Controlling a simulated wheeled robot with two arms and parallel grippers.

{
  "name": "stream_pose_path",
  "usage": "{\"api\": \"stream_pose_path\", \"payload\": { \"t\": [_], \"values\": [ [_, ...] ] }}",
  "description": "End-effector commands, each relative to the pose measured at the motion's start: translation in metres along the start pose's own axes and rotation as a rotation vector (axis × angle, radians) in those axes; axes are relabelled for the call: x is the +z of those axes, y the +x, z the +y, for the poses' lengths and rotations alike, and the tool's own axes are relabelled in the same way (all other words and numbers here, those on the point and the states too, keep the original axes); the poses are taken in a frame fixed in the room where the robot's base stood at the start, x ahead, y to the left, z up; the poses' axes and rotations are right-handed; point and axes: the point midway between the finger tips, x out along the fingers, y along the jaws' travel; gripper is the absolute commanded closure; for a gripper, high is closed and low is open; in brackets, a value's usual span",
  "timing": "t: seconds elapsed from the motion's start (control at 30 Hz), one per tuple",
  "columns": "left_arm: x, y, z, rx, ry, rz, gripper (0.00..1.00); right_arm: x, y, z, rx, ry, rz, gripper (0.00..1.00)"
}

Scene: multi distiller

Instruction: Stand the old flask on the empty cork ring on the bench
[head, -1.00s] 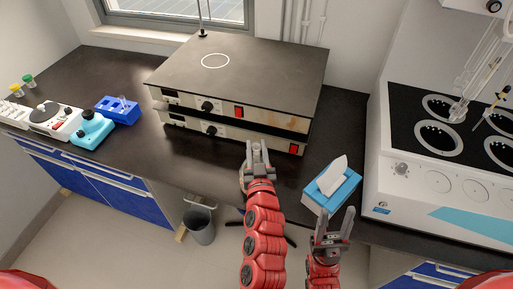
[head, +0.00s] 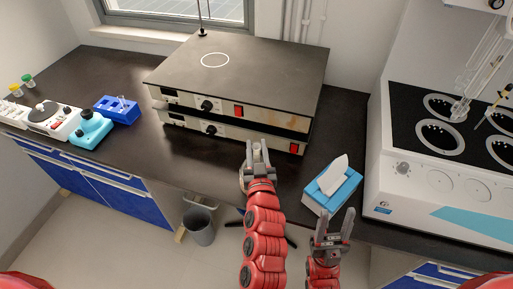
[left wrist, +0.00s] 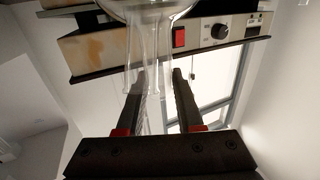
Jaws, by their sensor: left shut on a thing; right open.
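My left gripper (head: 257,152) is in front of the stacked hotplates, above the bench's front edge. In the left wrist view, its fingers (left wrist: 160,92) are shut on the neck of a clear glass flask (left wrist: 150,55). The flask's rounded body is at the top edge of that view and partly cut off. In the head view the flask barely shows as a pale edge beside the gripper. My right gripper (head: 333,228) is open and empty, in front of the tissue box. I cannot make out a cork ring in either view.
Two stacked hotplates (head: 245,75) with a white circle on top fill the back of the dark bench (head: 170,155). A blue tissue box (head: 325,200) stands right. The white distiller (head: 430,180) is beyond it. A blue rack (head: 108,112) and small devices (head: 50,118) are left.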

Motion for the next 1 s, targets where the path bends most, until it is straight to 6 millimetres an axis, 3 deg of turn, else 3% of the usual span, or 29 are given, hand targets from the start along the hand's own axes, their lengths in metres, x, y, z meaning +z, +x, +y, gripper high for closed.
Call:
{"api": "stream_pose_path", "payload": {
  "t": [0.5, 0.53, 0.7, 1.0],
  "values": [
    [0.0033, 0.0001, 0.0000, 0.000, -0.001, 0.003, 1.00, 0.0012, -0.0070, -0.0003, 0.000, 0.000, 0.000, 0.50],
    [0.0025, 0.0001, 0.0000, 0.000, 0.000, 0.002, 0.59, 0.0010, -0.0061, -0.0003, 0.000, 0.000, 0.000, 0.50],
    [0.0027, 0.0001, 0.0000, 0.000, 0.000, 0.001, 0.30, 0.0010, -0.0059, -0.0003, 0.000, 0.000, 0.000, 0.50],
    [0.0035, -0.0008, 0.0002, 0.001, 0.000, 0.001, 0.30, 0.0011, -0.0066, -0.0003, 0.000, 0.000, 0.000, 0.50]
  ]
}}
